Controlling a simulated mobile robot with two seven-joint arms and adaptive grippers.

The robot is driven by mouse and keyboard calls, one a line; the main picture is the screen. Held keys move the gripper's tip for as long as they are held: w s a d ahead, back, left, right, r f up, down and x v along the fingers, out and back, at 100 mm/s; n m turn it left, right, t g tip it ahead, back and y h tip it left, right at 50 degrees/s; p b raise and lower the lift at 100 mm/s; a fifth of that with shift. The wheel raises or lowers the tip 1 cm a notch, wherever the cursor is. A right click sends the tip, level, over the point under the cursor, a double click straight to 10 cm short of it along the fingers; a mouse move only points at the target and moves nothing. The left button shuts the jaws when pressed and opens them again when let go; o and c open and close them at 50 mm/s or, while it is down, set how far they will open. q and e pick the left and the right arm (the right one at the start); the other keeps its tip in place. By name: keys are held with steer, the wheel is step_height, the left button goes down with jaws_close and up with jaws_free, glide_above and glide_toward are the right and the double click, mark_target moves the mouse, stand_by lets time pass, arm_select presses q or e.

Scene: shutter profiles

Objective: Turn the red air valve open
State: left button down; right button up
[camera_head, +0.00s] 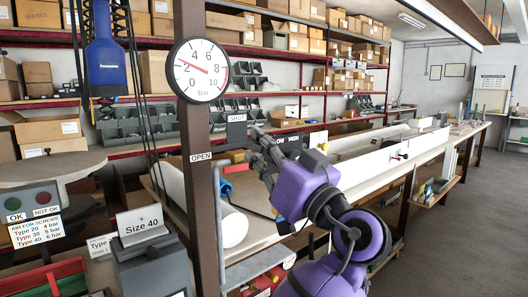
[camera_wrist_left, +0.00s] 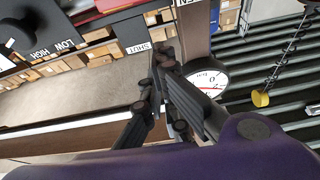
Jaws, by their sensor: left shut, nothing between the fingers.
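My left gripper (camera_head: 260,143) is shut with nothing between its fingers. It is just right of the brown post (camera_head: 197,130), below the SHUT label (camera_head: 236,117) and right of the OPEN label (camera_head: 200,157). In the left wrist view the fingertips (camera_wrist_left: 166,62) are close to the SHUT label (camera_wrist_left: 138,47). My right gripper is not in view.
A grey pipe (camera_head: 219,205) runs down beside the post. LOW and HIGH labels (camera_head: 288,144) are on a dark panel right of my gripper. A Size 40 box (camera_head: 149,260) and an OK/NOT OK panel (camera_head: 33,204) stand at the left. A long bench holds white profiles (camera_head: 392,160).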

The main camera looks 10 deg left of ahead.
arm_select(q)
step_height(320, 180, up, 2)
steer(key=p, duration=0.1)
glide_above(236, 166)
steer(key=s+d, duration=0.2)
steer(key=shift+w+f, duration=0.1)
steer(key=shift+f, duration=2)
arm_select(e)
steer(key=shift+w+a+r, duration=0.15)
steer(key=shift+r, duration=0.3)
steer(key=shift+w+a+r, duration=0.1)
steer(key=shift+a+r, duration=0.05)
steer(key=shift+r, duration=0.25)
arm_select(q)
steer(key=shift+d, duration=0.1)
